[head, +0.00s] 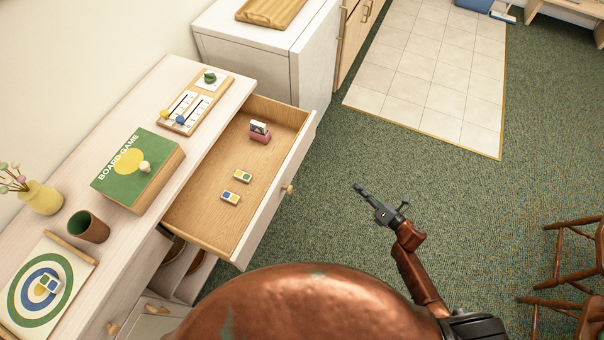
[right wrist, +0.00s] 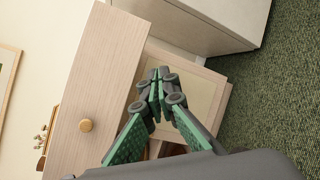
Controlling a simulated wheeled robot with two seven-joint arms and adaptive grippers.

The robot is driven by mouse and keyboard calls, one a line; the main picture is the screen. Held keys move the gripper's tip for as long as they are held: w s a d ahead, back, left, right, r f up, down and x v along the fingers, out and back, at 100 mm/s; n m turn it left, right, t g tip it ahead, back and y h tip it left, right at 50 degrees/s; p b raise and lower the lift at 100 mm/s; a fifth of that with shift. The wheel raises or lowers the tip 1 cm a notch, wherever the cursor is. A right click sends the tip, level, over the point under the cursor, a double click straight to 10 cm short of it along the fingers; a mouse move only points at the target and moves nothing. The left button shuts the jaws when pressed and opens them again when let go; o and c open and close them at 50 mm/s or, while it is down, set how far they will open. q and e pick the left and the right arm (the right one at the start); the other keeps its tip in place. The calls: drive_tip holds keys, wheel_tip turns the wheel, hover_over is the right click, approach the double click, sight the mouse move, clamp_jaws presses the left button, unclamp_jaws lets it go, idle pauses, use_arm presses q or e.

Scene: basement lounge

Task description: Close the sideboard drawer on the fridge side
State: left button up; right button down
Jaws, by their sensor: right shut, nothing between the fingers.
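The sideboard (head: 163,92) runs along the wall at the left in the head view. Its drawer (head: 249,222) next to the white fridge (head: 245,50) stands pulled far out, with a round wooden knob (head: 288,189) on its front. Inside lie two domino-like tiles (head: 231,197) and a small red holder with cards (head: 260,132). My right gripper (head: 358,187) is shut and empty, out over the carpet to the right of the drawer front, apart from it. The right wrist view shows its closed fingers (right wrist: 155,82) and a pale wooden front with a knob (right wrist: 86,125). My left gripper is out of view.
On the sideboard top are a board game box (head: 138,168), a scoring board (head: 196,104), a brown cup (head: 87,227), a yellow vase (head: 41,198) and a target board (head: 48,284). Wooden chairs (head: 575,260) stand at the right. Green carpet (head: 420,185) between is clear.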

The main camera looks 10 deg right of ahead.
drive_tip(key=a+r+n+g+y+b, duration=0.1)
drive_tip(key=a+r+n+y+b, duration=0.1)
drive_tip(key=a+r+n+y, duration=0.3)
drive_tip(key=n+g+y+b, duration=0.2)
drive_tip(key=n+g, duration=0.2)
drive_tip(key=n, duration=0.7)
approach(292, 169)
drive_tip(key=b+x, duration=0.1)
drive_tip(key=x, duration=0.4)
drive_tip(key=shift+w+a+r, duration=0.1)
drive_tip(key=shift+w+a, duration=0.05)
drive_tip(key=shift+a, duration=0.05)
drive_tip(key=shift+w+a, duration=0.3)
drive_tip(key=shift+a, duration=0.3)
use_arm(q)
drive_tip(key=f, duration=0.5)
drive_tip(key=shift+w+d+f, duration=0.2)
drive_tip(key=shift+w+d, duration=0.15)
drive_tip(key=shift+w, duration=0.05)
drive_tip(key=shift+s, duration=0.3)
